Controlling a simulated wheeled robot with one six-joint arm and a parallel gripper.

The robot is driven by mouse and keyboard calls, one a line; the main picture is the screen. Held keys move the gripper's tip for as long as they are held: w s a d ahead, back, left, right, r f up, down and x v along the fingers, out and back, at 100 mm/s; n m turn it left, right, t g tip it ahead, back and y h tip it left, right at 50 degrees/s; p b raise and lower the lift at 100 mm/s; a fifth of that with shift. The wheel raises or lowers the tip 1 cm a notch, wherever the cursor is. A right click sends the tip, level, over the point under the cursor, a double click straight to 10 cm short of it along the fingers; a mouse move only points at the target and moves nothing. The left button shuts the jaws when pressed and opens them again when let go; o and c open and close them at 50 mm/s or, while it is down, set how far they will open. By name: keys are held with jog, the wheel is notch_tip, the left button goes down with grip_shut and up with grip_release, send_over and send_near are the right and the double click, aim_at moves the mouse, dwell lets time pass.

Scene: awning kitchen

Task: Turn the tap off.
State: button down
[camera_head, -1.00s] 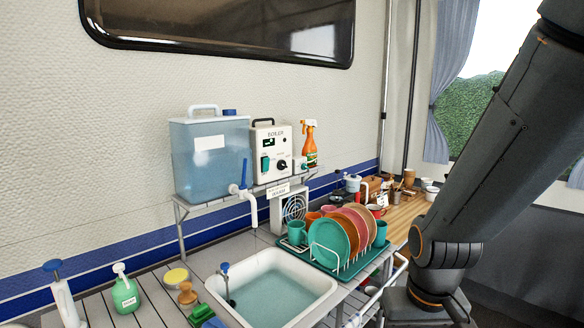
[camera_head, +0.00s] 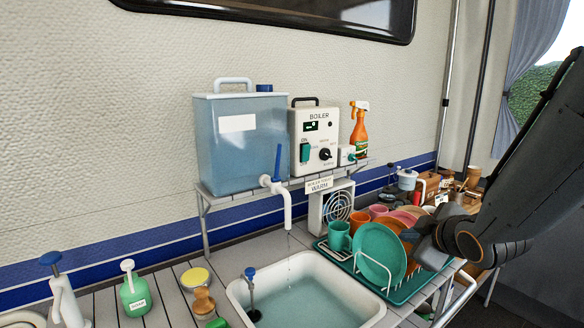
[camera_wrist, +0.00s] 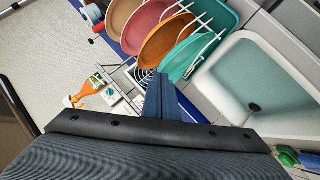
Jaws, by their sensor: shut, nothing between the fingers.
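The tap (camera_head: 286,204) is a white spout on the front of a clear water tank (camera_head: 243,150) in the head view. Its blue lever (camera_head: 278,160) stands upright. Thin drops of water show below the spout, over the white sink (camera_head: 240,293), which holds water. The sink also shows at right in the wrist view (camera_wrist: 207,85). My gripper (camera_wrist: 162,80) is shut and empty in the wrist view, in front of the dish rack. In the head view my arm comes in from the right, and its fingertips cannot be made out. I cannot make out the tap in the wrist view.
A green dish rack (camera_head: 402,291) with plates and cups stands right of the sink, close to my arm. A boiler (camera_head: 313,140) and an orange spray bottle (camera_head: 359,132) stand on the shelf. A green soap bottle (camera_head: 134,295) stands left of the sink.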

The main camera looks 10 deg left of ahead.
jog(key=w+a+r+n+t+y, duration=0.1)
jog(key=w+a+r+n+y, duration=0.1)
jog(key=a+r+n, duration=0.15)
jog(key=n+g+y+b, duration=0.2)
jog(key=n+y+b, duration=0.2)
jog(key=n+y, duration=0.9)
send_near(280, 152)
jog(key=shift+n+h, duration=0.4)
jog(key=shift+n, duration=0.05)
jog(key=p+x, duration=0.5)
jog(key=shift+d+r, duration=0.1)
jog(key=shift+r, duration=0.2)
jog(key=shift+w+a+p, duration=0.3)
jog(key=shift+w+a, duration=0.1)
jog(key=shift+a, duration=0.25)
jog(key=shift+r, duration=0.1)
